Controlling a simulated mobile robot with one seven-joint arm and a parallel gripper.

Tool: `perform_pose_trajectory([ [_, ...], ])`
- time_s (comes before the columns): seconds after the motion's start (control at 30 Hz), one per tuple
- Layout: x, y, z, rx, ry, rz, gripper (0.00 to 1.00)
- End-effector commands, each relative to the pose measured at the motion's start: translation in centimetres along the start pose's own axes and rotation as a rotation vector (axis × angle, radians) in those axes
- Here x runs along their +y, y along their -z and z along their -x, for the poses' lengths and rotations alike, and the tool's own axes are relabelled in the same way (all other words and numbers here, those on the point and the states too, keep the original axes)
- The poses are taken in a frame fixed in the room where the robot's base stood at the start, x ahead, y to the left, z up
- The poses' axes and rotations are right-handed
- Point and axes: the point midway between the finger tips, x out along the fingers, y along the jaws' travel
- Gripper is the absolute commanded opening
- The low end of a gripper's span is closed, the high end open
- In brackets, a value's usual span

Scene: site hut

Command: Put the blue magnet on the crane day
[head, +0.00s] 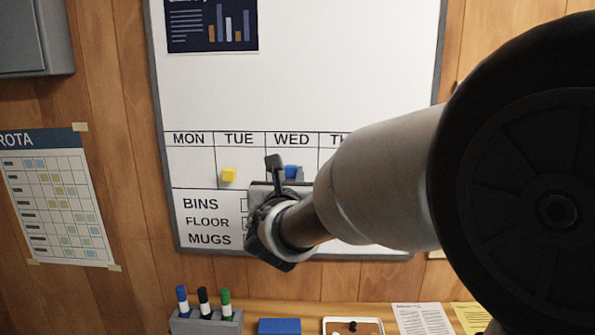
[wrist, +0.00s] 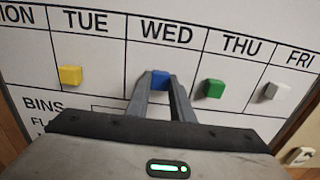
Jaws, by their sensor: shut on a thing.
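The blue magnet (wrist: 160,80) is in the WED column of the whiteboard (head: 330,60), between the fingertips of my gripper (wrist: 158,84). The day row reads MON, TUE, WED, THU and FRI in the wrist view. No crane mark is readable on the day cells; my arm hides the right part of the row in the head view.
A yellow magnet (wrist: 70,75) is under TUE, a green magnet (wrist: 213,88) under THU and a white magnet (wrist: 275,91) under FRI. A rota sheet (head: 58,195) hangs on the left wall. Below are a pen holder (head: 205,322), a blue block (head: 279,326) and papers (head: 422,319).

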Motion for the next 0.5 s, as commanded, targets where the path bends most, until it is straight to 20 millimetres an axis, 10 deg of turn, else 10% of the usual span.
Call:
perform_pose_trajectory([
  [0.1, 0.0, -0.06, -0.01, -0.001, 0.0, 0.0, 0.0],
  [0.13, 0.0, -0.06, -0.01, -0.001, 0.0, 0.0, 0.26],
  [0.23, 0.0, -0.05, 0.0, -0.001, 0.0, 0.0, 0.43],
  [0.5, 0.01, -0.01, 0.03, 0.0, 0.0, 0.0, 0.43],
])
